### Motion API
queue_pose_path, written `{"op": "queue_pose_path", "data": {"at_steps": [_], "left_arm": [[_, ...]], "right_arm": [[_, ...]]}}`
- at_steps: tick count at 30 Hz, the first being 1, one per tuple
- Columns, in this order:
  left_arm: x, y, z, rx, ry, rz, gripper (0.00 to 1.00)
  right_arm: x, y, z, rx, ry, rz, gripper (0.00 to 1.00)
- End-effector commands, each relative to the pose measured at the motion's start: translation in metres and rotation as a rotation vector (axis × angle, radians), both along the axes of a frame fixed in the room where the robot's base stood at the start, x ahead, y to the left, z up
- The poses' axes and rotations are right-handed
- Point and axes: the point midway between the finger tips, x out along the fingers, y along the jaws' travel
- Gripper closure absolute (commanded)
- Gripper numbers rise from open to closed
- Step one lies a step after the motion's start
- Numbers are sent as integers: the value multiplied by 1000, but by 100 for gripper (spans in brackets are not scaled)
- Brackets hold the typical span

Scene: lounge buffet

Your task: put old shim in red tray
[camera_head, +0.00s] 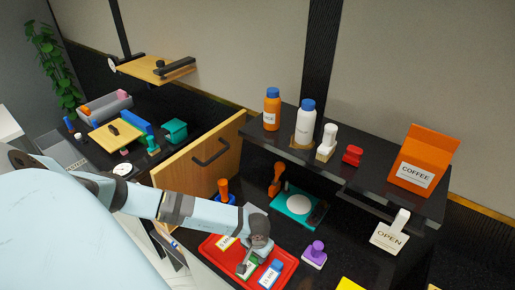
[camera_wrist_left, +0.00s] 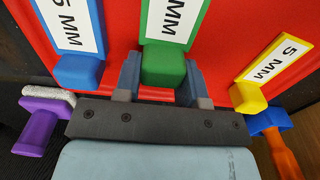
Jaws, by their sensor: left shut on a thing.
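The red tray (camera_head: 211,252) lies on the dark counter in the head view and fills most of the left wrist view (camera_wrist_left: 222,50). In it are a green shim (camera_wrist_left: 163,64), a blue shim (camera_wrist_left: 78,70) and a yellow shim (camera_wrist_left: 250,95), each with a white label. My left gripper (camera_head: 247,264) is over the tray and shut on the green shim's near end, with one finger on each side. The green label reads MM; its number is cut off. I cannot tell which shim is the old one. My right gripper is not in view.
A purple stamp (camera_head: 315,252) stands right of the tray, an orange-handled stamp (camera_head: 224,190) behind it. A teal pad (camera_head: 296,203) lies farther back. A yellow piece (camera_head: 349,284) shows at the bottom edge. A raised shelf holds bottles and a coffee bag (camera_head: 424,158).

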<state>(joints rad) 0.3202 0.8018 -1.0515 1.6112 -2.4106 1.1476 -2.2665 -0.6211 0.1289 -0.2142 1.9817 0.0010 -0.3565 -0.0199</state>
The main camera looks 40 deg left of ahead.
Motion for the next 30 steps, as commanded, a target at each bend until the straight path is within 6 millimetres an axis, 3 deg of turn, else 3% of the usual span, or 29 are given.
{"op": "queue_pose_path", "data": {"at_steps": [2, 3, 6, 17, 21, 30], "left_arm": [[0, 0, -4, 0, -1, 0, 85], [0, 0, -2, 0, 0, 0, 53], [0, 0, -2, 0, 0, 0, 37], [0, 0, 6, -1, 0, 1, 37], [1, 1, 33, 0, -2, 0, 37], [0, 0, 91, 0, -3, -1, 37]], "right_arm": [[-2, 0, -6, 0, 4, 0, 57], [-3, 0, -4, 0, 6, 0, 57], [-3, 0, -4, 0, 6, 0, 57], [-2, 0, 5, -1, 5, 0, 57], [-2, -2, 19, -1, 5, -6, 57], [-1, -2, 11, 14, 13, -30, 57]]}}
